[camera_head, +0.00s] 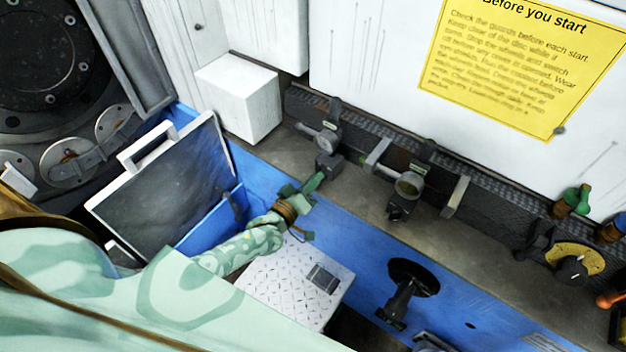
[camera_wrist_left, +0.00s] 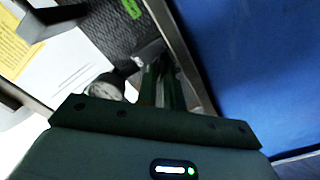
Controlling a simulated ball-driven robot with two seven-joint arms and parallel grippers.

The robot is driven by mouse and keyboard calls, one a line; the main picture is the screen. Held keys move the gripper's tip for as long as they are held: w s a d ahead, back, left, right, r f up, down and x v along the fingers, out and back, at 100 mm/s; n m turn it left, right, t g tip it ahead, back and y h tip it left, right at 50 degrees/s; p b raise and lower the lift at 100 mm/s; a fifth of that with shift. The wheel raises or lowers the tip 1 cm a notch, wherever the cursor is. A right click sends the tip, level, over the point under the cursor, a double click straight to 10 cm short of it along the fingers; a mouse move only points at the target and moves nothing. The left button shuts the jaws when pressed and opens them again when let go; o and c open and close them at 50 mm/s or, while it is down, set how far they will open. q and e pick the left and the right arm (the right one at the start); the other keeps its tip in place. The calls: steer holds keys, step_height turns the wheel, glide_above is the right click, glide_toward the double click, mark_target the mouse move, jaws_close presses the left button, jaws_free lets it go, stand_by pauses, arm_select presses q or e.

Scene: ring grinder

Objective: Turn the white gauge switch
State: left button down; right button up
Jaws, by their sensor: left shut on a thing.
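A small white-faced gauge (camera_head: 325,138) sits on the dark rail along the wall in the head view. A dark grey block-like switch (camera_head: 328,164) hangs just below it. My left gripper (camera_head: 314,183) reaches up to this switch, with its green fingertips at the lower end and shut. The fingers hide what lies between them. In the left wrist view the gauge (camera_wrist_left: 103,89) shows beside the fingers (camera_wrist_left: 160,88), and the grip itself is dark and hard to make out. My right gripper is not in view.
A second gauge (camera_head: 409,185) with a dark valve is further right on the rail, between grey brackets. A black handwheel (camera_head: 413,277) stands on the blue surface. A grey panel with a white frame (camera_head: 165,185) stands left of my forearm. A yellow dial (camera_head: 580,257) is far right.

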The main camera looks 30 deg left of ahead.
arm_select(q)
steer(key=c, duration=1.8)
jaws_free()
steer(key=s+a+p, duration=0.1)
steer(key=s+a, duration=0.1)
steer(key=s, duration=1.4)
steer(key=shift+a, duration=0.2)
